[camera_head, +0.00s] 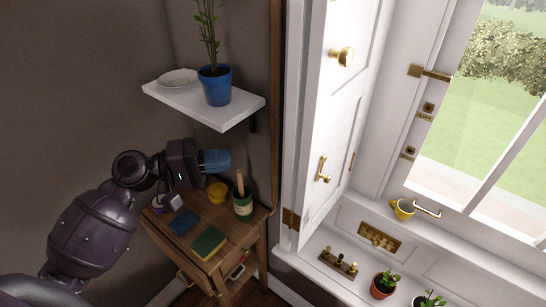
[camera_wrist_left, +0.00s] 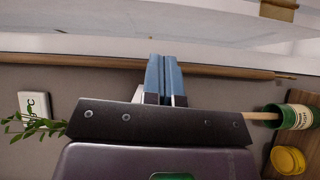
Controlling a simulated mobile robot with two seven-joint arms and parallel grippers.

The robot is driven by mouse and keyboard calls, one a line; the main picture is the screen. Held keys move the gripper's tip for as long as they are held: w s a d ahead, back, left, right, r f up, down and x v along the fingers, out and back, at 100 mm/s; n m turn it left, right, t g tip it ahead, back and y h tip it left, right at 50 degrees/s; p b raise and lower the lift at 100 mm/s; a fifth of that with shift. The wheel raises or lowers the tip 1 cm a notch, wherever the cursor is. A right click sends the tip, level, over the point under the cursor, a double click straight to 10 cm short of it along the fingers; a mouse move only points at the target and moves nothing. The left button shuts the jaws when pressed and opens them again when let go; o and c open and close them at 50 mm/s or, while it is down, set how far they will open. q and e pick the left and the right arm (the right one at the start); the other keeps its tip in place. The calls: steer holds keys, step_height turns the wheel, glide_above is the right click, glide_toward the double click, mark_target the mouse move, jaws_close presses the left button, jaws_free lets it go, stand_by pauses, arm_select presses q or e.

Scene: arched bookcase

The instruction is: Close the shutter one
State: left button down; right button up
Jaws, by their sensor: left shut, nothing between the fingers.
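The white panelled shutter (camera_head: 345,90) is swung open beside the window in the head view. It has a round brass knob (camera_head: 342,57) high up and a brass handle (camera_head: 322,169) lower down. A brass hinge (camera_head: 291,218) sits at its lower left. My left gripper (camera_head: 222,161) is shut and empty above the small wooden table, left of the shutter and apart from it. Its blue fingers (camera_wrist_left: 163,75) also show closed together in the left wrist view. My right gripper is in neither view.
A white shelf (camera_head: 205,105) with a blue plant pot (camera_head: 215,86) hangs above my left gripper. The wooden table (camera_head: 226,248) holds a green can (camera_head: 242,207), a yellow pot (camera_head: 217,192) and sponges. Small plants (camera_head: 384,285) stand on the window sill.

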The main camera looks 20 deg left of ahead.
arm_select(q)
steer(key=p+x, duration=0.2)
steer(key=x, duration=0.8)
steer(key=shift+s+d+g, duration=0.2)
steer(key=shift+s+g, duration=0.1)
steer(key=shift+s, duration=0.1)
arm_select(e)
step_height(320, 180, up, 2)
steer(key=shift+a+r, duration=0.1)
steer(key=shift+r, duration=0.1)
arm_select(q)
steer(key=shift+d+f+n, duration=0.1)
steer(key=shift+n, duration=0.2)
